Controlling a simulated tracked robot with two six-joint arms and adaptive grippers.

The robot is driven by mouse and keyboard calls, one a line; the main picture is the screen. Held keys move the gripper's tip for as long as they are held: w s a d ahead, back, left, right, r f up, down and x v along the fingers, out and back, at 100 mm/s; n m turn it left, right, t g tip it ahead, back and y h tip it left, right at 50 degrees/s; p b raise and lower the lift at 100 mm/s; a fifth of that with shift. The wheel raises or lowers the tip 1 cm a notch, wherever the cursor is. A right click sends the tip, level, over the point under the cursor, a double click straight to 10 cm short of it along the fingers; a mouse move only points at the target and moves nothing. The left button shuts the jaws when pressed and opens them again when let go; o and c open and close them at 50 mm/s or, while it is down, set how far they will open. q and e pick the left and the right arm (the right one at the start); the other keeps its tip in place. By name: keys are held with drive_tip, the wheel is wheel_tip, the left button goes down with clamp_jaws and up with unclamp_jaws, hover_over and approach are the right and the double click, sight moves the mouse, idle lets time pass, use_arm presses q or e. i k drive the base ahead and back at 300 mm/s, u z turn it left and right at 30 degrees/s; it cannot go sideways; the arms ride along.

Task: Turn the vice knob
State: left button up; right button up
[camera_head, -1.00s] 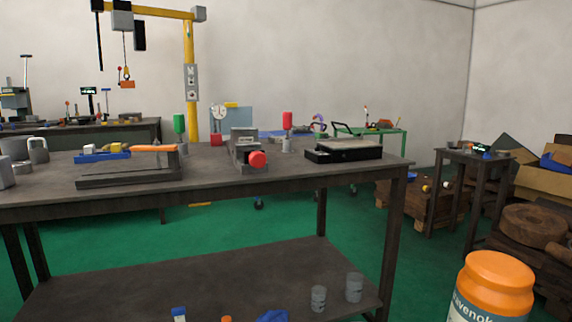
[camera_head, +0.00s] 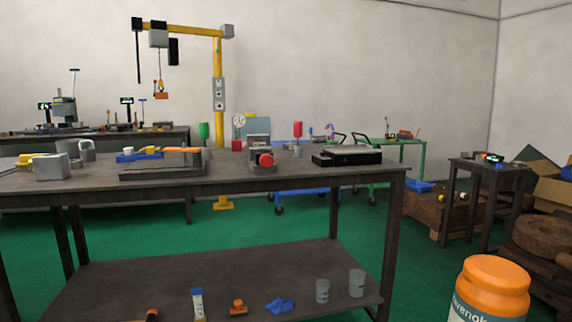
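The vice (camera_head: 259,148) is a small grey block-like device on the dark workbench, a little right of the bench's middle. Its round red knob (camera_head: 266,160) faces me at the front, near the bench's front edge. Nothing touches the knob. Neither of my grippers shows in the head view.
A black flat device (camera_head: 347,157) sits right of the vice, a dark stand (camera_head: 162,170) left. An orange-lidded jar (camera_head: 490,292) is close at bottom right. Green floor lies right of the bench.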

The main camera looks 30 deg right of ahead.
sight(266, 160)
drive_tip(key=u, duration=0.15)
drive_tip(key=i, duration=0.9)
drive_tip(key=z, duration=0.05)
